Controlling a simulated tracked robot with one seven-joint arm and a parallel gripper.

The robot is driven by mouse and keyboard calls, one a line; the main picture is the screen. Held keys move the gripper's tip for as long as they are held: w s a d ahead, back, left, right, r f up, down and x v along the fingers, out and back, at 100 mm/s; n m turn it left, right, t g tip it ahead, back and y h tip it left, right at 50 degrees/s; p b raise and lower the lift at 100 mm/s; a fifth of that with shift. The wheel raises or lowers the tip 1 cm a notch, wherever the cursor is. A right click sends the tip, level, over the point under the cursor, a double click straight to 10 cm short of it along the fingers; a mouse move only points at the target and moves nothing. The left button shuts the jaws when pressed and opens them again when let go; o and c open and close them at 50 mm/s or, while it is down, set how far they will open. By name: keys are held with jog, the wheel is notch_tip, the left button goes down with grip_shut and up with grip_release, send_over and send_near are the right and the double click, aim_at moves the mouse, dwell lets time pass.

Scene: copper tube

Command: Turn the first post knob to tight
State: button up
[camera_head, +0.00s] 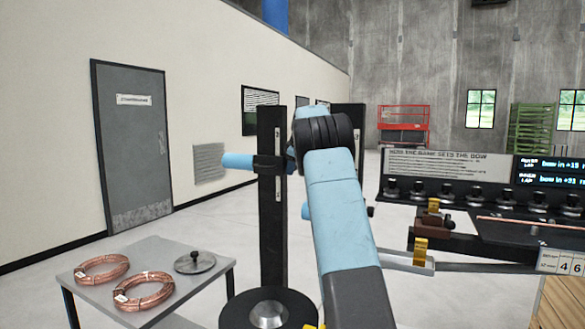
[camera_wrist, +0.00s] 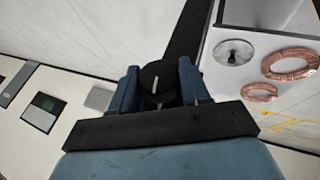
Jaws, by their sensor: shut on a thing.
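The first post, a tall dark upright (camera_head: 271,225) with small white labels, stands left of my arm in the head view. Its dark shaft (camera_wrist: 187,38) also runs up from the knob in the wrist view. A round black knob (camera_wrist: 157,71) with a pale pointer line sits between the two blue fingers of my gripper (camera_wrist: 158,80). The fingers are shut on its sides. The pointer line stands nearly upright in the wrist picture. Tight and loose marks cannot be read.
A grey table (camera_head: 215,265) at left holds two copper coils (camera_head: 144,291) and a round metal disc (camera_head: 195,262). At right a bench carries a row of dark knobs (camera_head: 463,193), a copper tube (camera_head: 530,222) and a display panel (camera_head: 548,172).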

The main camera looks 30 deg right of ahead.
jog(key=shift+g+y, duration=0.3)
jog(key=shift+y, duration=0.1)
dwell(0.3)
jog(key=o, duration=1)
jog(key=shift+c, duration=0.2)
jog(key=shift+r, duration=0.1)
jog(key=v, duration=1.3)
jog(key=shift+r, duration=0.2)
jog(key=shift+s+a, duration=0.1)
